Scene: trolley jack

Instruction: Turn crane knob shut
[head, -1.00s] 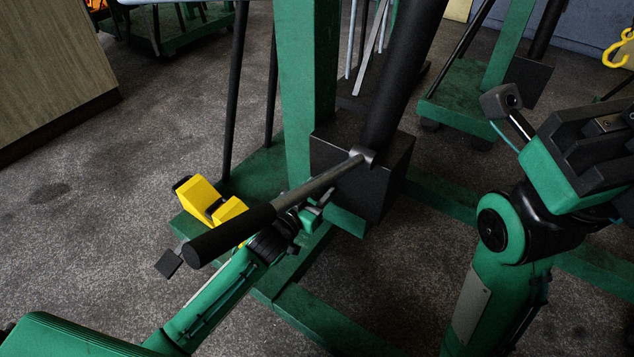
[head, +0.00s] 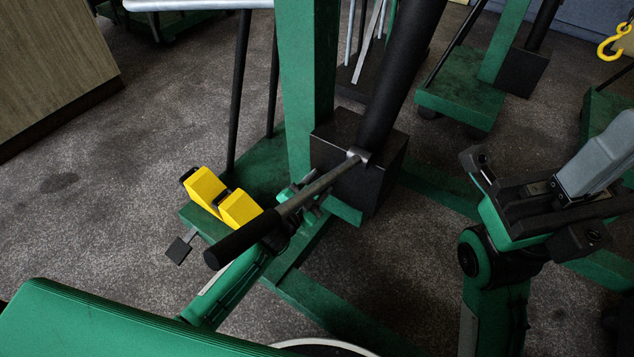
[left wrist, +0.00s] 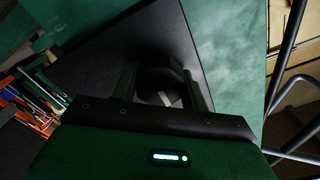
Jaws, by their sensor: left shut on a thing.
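The crane's dark knob (left wrist: 160,78) shows in the left wrist view as a round dark shape in front of the black block, with a small pale piece beside it. My left gripper (left wrist: 160,92) is shut on it, with one finger on each side. In the head view my left gripper (head: 309,198) is at the lower left of the crane's black block (head: 360,165), partly behind the pump handle (head: 245,238). The knob is hidden there. My right gripper (head: 530,200) is at the right, away from the crane; its jaw gap is unclear.
The crane's green post (head: 305,80) and black cylinder (head: 400,75) rise beside the block. Yellow wedge blocks (head: 205,187) sit on the green base at the left. Another green base (head: 460,95) stands behind. Bare floor (head: 90,220) lies to the left.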

